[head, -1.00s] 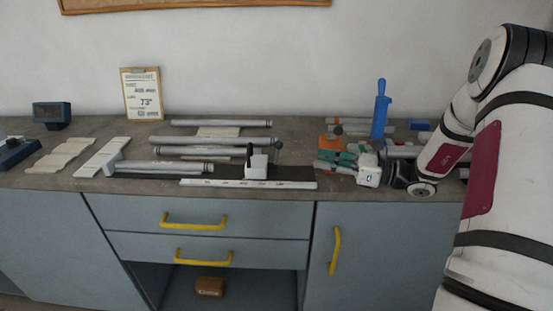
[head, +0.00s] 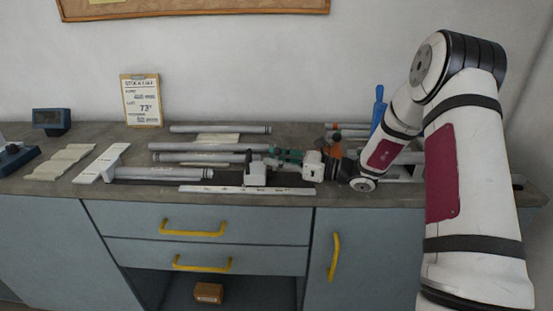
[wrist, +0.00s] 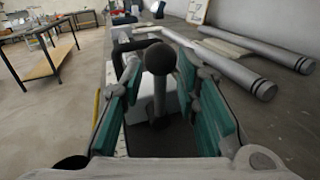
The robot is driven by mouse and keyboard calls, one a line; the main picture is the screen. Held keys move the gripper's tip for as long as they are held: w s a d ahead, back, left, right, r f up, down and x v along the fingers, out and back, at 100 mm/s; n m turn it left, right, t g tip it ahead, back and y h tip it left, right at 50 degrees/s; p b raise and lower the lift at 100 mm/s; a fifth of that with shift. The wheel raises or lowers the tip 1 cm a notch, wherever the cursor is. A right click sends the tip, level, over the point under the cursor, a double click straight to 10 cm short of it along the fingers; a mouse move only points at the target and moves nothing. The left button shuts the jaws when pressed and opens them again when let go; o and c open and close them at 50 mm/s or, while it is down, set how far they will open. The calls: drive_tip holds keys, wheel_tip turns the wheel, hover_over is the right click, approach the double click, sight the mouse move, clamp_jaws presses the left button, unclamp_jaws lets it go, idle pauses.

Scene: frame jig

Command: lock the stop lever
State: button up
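The stop lever, a grey rod with a dark ball knob (wrist: 160,59), stands up in the wrist view in front of the white stop block (wrist: 146,84). My gripper (head: 278,154) reaches in from the right at the block. Its teal fingers (wrist: 163,82) are open on either side of the lever, with a gap showing on both sides.
Grey tubes (head: 219,128) lie behind the rail, close to my fingers. A tube (head: 160,173) lies left of the block beside a pale fence plate (head: 103,163). The clipboard (head: 141,100) leans on the wall.

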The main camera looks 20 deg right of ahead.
clamp_jaws()
drive_tip(key=shift+s+a+f+n+y+b, duration=0.1)
drive_tip(key=shift+s+n+y+b, duration=0.2)
drive_tip(key=shift+n, duration=0.5)
drive_tip(key=shift+s+a+n+y+b, duration=0.1)
drive_tip(key=shift+s+n+b, duration=0.2)
drive_tip(key=shift+n, duration=0.5)
unclamp_jaws()
drive_tip(key=v, duration=1.2)
drive_tip(key=shift+s+a, duration=0.1)
drive_tip(key=shift+s, duration=0.05)
